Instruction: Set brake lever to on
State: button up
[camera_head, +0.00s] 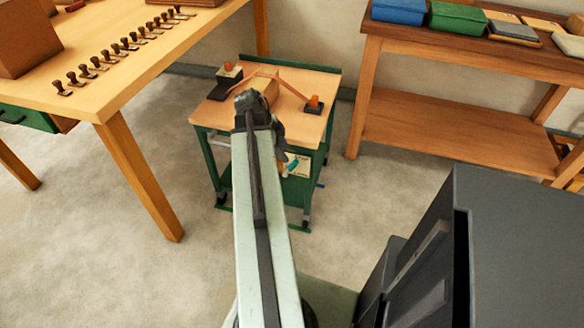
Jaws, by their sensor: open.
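A small green cart (213,150) with a wooden top stands in the middle of the view. On its front, just right of my arm, a pale plate (302,160) with small markings shows, partly hidden. A small teal handle (290,168) lies against the plate and looks like the brake lever; its exact setting is too small to read. My gripper (262,113) is the dark end of my pale arm. It is open and appears over the cart's front part, apart from the handle in the picture. Its fingertips are hard to make out.
On the cart top lie wooden strips (292,88) and dark blocks with orange tops (314,104). A workbench (110,85) with a row of stamps stands left. A shelf table (450,130) with coloured boxes stands right. Bare floor (395,195) lies between.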

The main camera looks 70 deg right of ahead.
aim_at(291, 166)
jog(key=b+x, duration=0.7)
jog(key=x, duration=0.1)
jog(key=shift+w+a, duration=0.1)
jog(key=shift+w, duration=0.05)
jog(key=shift+r, duration=0.15)
grip_shut()
dwell(0.9)
